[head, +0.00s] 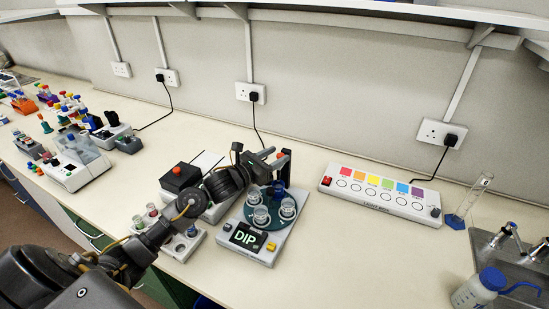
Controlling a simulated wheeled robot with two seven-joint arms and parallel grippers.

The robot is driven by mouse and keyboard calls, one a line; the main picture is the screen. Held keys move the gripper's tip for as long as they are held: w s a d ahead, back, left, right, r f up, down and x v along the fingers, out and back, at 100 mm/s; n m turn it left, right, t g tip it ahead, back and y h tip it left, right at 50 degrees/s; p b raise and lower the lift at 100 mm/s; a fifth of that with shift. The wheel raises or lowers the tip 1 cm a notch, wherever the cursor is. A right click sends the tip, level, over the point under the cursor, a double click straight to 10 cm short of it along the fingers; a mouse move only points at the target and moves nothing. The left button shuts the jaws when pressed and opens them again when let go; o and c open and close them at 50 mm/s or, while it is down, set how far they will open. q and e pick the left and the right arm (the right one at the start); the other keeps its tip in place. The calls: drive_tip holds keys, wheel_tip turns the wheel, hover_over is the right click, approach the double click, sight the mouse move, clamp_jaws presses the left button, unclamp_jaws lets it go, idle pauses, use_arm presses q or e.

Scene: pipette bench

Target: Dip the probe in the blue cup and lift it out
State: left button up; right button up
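The dip station (262,248) stands on the bench in the middle, its screen (246,237) reading "DIP". Several clear cups stand on its round teal plate, including a front cup (261,216) and a right cup (288,208). A cup with blue in it (278,189) is at the back of the plate, partly hidden. A dark upright part (285,165) with a red mark rises behind it. My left gripper (271,160) is at this upright part, above the back cups. Its fingertips are too small and overlapped to tell their opening. I cannot make out the probe clearly. My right gripper is out of view.
A box with a red button (180,178) and a small cup rack (182,243) lie left of the station, close to my arm. A light box (381,194), a glass cylinder (468,201) and a wash bottle (478,288) are at right.

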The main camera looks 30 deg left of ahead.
use_arm(q)
drive_tip(key=shift+f, duration=0.1)
drive_tip(key=b+v, duration=0.4)
drive_tip(key=v, duration=0.6)
drive_tip(key=shift+s+a, duration=0.2)
drive_tip(key=shift+s, duration=0.15)
